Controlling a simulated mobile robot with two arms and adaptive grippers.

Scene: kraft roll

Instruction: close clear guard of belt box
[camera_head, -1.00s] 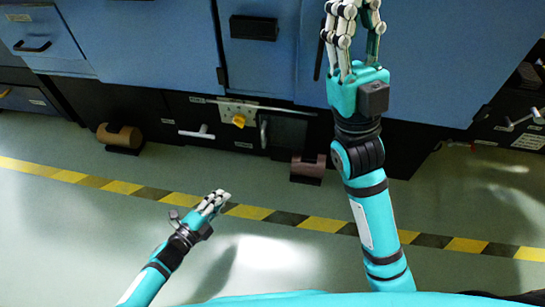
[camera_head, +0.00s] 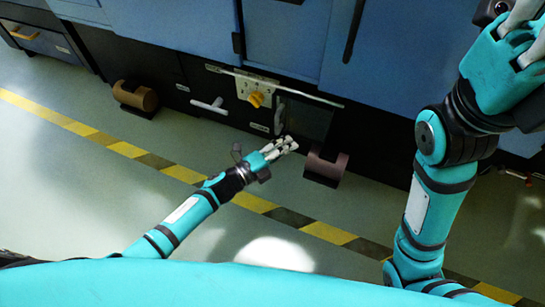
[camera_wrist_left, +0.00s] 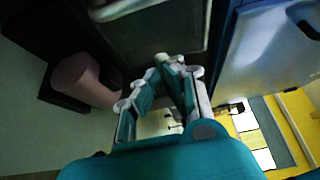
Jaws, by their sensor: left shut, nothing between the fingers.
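A dark see-through panel (camera_head: 306,121), which looks like the clear guard, sits low on the machine front, right of a yellow knob (camera_head: 256,98). A thin pale bar runs above it; how far the guard stands open I cannot tell. In the left wrist view a grey panel with a pale edge (camera_wrist_left: 128,9) lies just beyond the fingers. My left gripper (camera_head: 292,144) is shut and empty, just below the panel in the head view; the wrist view shows its fingertips together (camera_wrist_left: 162,62). My right gripper (camera_head: 530,35) is raised at the right edge, partly cut off.
A brown roll on a dark bracket (camera_head: 326,166) juts out close to the right of my left gripper. Another roll (camera_head: 136,96) is at the left. A white handle (camera_head: 210,106) sticks out left of the knob. The floor (camera_head: 100,190) with its yellow-black stripe is clear.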

